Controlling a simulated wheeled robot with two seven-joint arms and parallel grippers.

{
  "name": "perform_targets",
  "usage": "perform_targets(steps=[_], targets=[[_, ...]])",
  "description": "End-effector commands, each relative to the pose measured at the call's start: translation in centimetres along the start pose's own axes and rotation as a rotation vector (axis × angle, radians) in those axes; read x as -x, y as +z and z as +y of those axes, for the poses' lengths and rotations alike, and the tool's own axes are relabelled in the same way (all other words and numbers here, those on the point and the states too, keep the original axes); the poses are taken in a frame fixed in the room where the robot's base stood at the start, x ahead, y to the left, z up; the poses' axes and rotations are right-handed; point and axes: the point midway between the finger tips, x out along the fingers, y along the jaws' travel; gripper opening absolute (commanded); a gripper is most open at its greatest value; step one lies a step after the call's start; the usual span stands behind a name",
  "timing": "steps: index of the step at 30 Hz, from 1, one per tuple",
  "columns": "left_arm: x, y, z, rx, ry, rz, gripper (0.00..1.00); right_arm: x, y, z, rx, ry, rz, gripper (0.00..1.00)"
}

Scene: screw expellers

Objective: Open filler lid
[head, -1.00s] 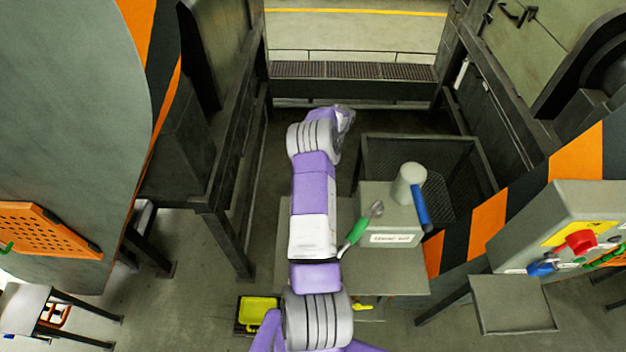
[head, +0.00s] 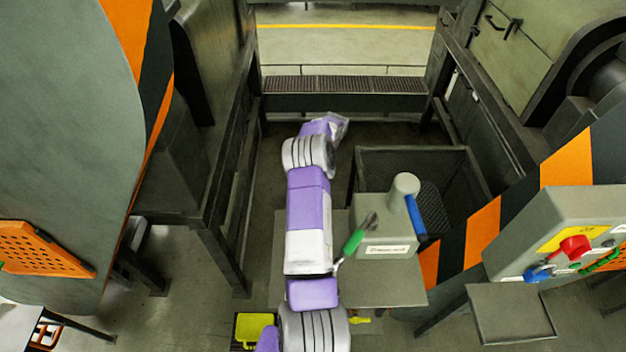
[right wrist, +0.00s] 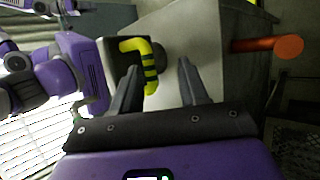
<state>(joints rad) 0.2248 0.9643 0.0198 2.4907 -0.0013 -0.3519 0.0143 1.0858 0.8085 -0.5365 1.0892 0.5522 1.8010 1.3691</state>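I cannot make out a part that is clearly the filler lid. A yellow handle with black stripes (right wrist: 142,62) sits in front of a dark square opening in the right wrist view. My right gripper (right wrist: 158,68) is open, its two dark fingers pointing towards the grey housing with the handle just beyond and between them, nearer the left finger. Nothing is held between the fingers. A small yellow piece (head: 360,320) shows beside my arm in the head view; I cannot tell if it is the same handle.
A grey box with a cylinder (head: 405,186) and blue handle (head: 415,215) stands right of my arm; a green-handled tool (head: 354,241) is beside it. A control panel (head: 560,245) stands right. An orange-red handle (right wrist: 288,48) juts out right in the wrist view.

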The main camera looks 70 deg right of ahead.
Motion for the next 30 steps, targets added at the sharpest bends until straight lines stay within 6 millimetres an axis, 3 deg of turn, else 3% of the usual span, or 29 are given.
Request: perform_targets(steps=[8, 12, 30], targets=[[-0.9, 0.0, -0.3, 0.000, 0.000, 0.000, 0.43, 3.8, -0.2, -0.1, -0.001, -0.008, 0.002, 0.40], [0.8, 0.0, 0.3, 0.000, 0.000, 0.000, 0.43, 5.2, 0.0, 0.3, -0.001, -0.001, 0.003, 0.40], [1.7, 0.1, 0.6, 0.000, 0.000, 0.000, 0.43, 6.3, -0.1, 0.1, -0.002, -0.003, 0.000, 0.40]])
